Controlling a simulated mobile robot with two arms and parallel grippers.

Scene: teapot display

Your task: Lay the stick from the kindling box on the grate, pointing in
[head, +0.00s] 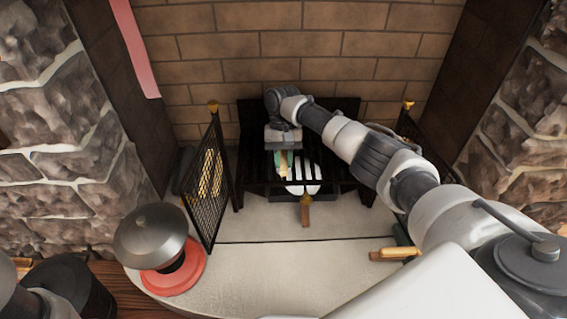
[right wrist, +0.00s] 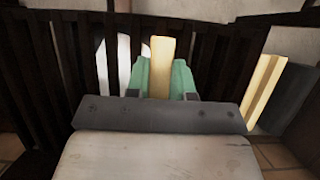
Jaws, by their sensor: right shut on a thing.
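My right gripper (head: 283,163) is over the grate (head: 262,183) in the fireplace. Its green fingers are shut on a pale yellow stick (right wrist: 158,62), seen between them in the right wrist view. The stick also shows below the gripper in the head view (head: 283,168). In the right wrist view it points away from the gripper, over the dark bars (right wrist: 70,70). Whether it touches the bars is not clear. The kindling box cannot be told for certain. My left gripper is not in view; only part of the left arm shows at the lower left.
A mesh screen (head: 213,190) stands left of the grate, another (head: 408,125) to the right. A white object (head: 303,176) with a brown handle (head: 305,211) is at the grate. A grey-lidded red item (head: 172,275) sits front left. Yellow wood (head: 394,254) lies right.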

